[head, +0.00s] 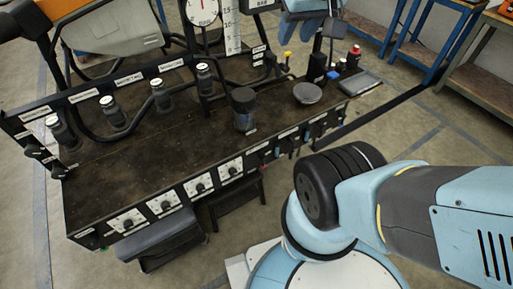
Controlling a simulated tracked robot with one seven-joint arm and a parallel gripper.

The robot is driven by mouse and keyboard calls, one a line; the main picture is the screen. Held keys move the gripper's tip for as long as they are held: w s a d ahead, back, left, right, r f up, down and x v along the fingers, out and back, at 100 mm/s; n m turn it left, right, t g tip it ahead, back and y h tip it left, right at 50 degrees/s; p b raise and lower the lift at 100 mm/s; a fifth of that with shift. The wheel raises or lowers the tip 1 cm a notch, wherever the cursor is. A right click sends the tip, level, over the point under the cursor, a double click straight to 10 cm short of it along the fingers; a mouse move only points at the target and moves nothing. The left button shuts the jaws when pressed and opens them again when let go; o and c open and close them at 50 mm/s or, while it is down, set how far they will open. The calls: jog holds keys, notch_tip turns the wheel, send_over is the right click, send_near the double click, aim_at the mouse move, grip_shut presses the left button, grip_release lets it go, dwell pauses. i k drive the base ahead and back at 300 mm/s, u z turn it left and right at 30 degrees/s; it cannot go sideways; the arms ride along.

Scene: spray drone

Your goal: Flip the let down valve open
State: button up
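I cannot single out the let down valve, because the labels are too small to read. The dark workbench (150,165) carries several valve-like fittings. Along its front edge are knobs on white plates, such as one front knob (198,188), and small labelled fittings further right (287,141). A small yellow-topped fitting (287,55) stands near the back. My light blue and black arm fills the lower right, in front of the bench. The fingers of my gripper cannot be made out. A light blue part shows at the top edge, cut off by the frame, and I cannot tell what it is.
Labelled bottles (114,113) stand in a black pipe frame along the bench back. A dark jar (244,108) and a grey bowl (307,92) stand on the bench top. A gauge (203,9) is behind. Blue-legged tables (430,30) stand at upper right, with open floor before them.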

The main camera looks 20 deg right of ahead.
aim_at(263, 156)
jog(key=z, duration=0.05)
jog(key=i, duration=0.45)
jog(key=u, duration=0.3)
jog(key=k, duration=1.1)
jog(key=z, duration=0.85)
jog(key=i, duration=0.5)
jog(key=z, duration=0.05)
